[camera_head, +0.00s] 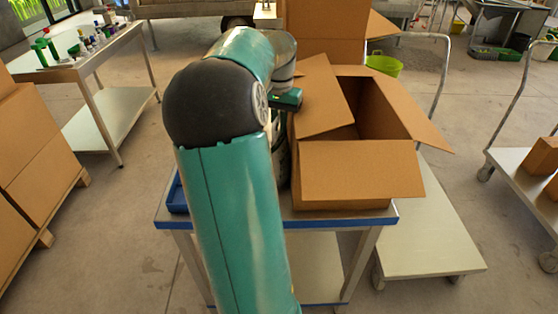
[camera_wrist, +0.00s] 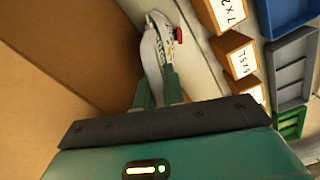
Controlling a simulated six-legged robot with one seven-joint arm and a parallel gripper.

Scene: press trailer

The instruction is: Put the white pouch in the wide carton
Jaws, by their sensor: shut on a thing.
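The wide carton (camera_head: 345,182) stands open on a blue-edged table, flaps spread outward. My arm reaches to its left side. A brown cardboard surface (camera_wrist: 65,45), likely a carton, fills the left of that view, close to the pouch. I cannot tell whether they touch.
In the wrist view, small labelled boxes (camera_wrist: 235,52) and blue, grey and green trays (camera_wrist: 290,55) line the right. A blue tray (camera_head: 178,195) sits at the table's left edge. A tall carton (camera_head: 325,30) stands behind. A flat trolley (camera_head: 430,235) stands at right.

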